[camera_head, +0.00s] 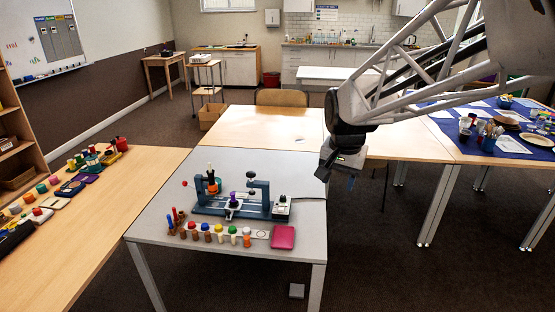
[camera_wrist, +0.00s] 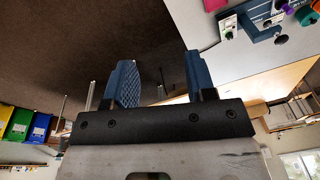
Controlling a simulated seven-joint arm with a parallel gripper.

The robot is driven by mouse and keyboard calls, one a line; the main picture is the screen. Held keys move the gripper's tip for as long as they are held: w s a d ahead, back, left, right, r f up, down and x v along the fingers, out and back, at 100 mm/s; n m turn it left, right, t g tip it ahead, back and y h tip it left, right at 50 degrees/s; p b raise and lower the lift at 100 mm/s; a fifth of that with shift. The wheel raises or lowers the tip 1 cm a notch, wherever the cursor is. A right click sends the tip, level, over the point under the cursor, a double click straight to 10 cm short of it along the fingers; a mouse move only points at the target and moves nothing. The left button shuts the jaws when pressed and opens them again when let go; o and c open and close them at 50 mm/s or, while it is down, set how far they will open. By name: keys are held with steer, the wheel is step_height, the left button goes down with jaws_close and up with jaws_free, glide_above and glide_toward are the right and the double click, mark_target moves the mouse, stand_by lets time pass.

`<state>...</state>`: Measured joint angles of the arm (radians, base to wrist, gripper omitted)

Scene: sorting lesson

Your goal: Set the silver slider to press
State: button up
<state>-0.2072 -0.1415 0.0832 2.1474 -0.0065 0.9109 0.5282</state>
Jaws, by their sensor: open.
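A blue-grey bench device (camera_head: 265,211) stands on the grey table. A small light silver piece (camera_head: 231,214) at the middle of its rail, under a purple peg-like part (camera_head: 234,200), looks like the slider. Labels are too small to read, so I cannot tell which position is press. My gripper (camera_head: 338,174) is open and empty, in the air to the right of the device by the table's right edge. In the wrist view its two blue fingers (camera_wrist: 162,82) are spread apart. Part of the device (camera_wrist: 262,22) shows there at the top right.
A row of coloured pegs (camera_head: 220,237) stands in front of the device, with a pink-red block (camera_head: 283,237) at its right end. The grey table (camera_head: 175,260) has free room at front left. A wooden table (camera_head: 75,240) with toys is at left; a blue-covered table (camera_head: 460,130) is at right.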

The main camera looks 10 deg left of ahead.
steer(key=w+a+f+m, duration=0.1)
steer(key=w+a+f, duration=0.3)
steer(key=w+a, duration=0.55)
steer(key=m+g, duration=0.2)
steer(key=m, duration=0.2)
glide_toward(228, 211)
steer(key=shift+s+d+f, duration=0.25)
steer(key=shift+s+f, duration=0.05)
steer(key=shift+f, duration=0.05)
steer(key=shift+w+a+f, duration=0.1)
steer(key=shift+a+f, duration=0.35)
steer(key=shift+f, duration=3.9)
steer(key=shift+c, duration=0.3)
